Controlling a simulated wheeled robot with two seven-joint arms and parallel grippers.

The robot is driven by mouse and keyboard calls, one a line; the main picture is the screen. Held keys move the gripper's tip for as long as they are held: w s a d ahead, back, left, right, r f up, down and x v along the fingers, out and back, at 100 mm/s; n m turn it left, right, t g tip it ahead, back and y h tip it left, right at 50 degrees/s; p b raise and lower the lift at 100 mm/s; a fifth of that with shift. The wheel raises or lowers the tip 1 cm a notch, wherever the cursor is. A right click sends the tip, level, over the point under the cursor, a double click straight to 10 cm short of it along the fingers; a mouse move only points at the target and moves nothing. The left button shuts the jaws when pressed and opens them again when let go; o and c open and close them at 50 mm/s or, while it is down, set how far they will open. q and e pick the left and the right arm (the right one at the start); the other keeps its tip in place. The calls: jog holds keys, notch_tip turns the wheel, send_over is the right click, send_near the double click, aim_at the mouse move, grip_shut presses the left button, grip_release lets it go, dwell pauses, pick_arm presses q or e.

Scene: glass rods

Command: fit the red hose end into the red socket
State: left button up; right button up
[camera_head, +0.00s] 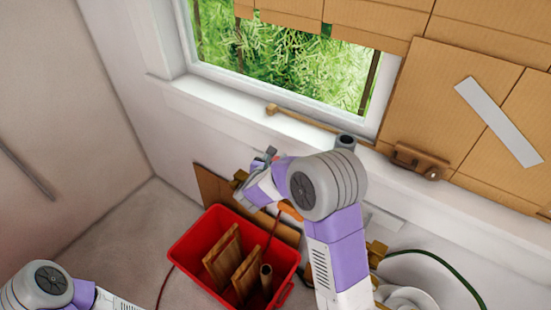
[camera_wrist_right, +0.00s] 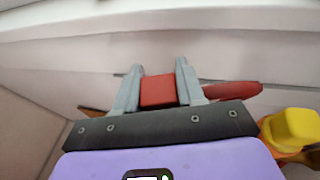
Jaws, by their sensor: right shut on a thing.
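My right gripper (camera_head: 266,158) is raised near the wall below the window, above the far side of a red bin. In the right wrist view its two grey fingers (camera_wrist_right: 158,88) are shut on a red block-shaped piece (camera_wrist_right: 158,91), which looks like the red hose end. A thin dark red hose (camera_head: 272,232) hangs below my right arm, over the bin. A rounded red piece (camera_wrist_right: 232,90) shows behind the right finger; I cannot tell what it is. I cannot make out the red socket in either view. Only my left arm shows at lower left, not its gripper.
The red bin (camera_head: 211,218) holds upright wooden boards (camera_head: 222,255). A brown board (camera_head: 212,188) leans on the wall. A green hose (camera_head: 440,262) and white plates (camera_head: 410,299) lie at right. The window sill (camera_head: 215,98) is above. Bare floor (camera_head: 120,235) lies left.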

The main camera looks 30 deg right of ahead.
jog(key=shift+f, duration=0.2)
jog(key=o, duration=0.9)
jog(key=p+v, duration=0.1)
jog(key=v, duration=1)
dwell(0.4)
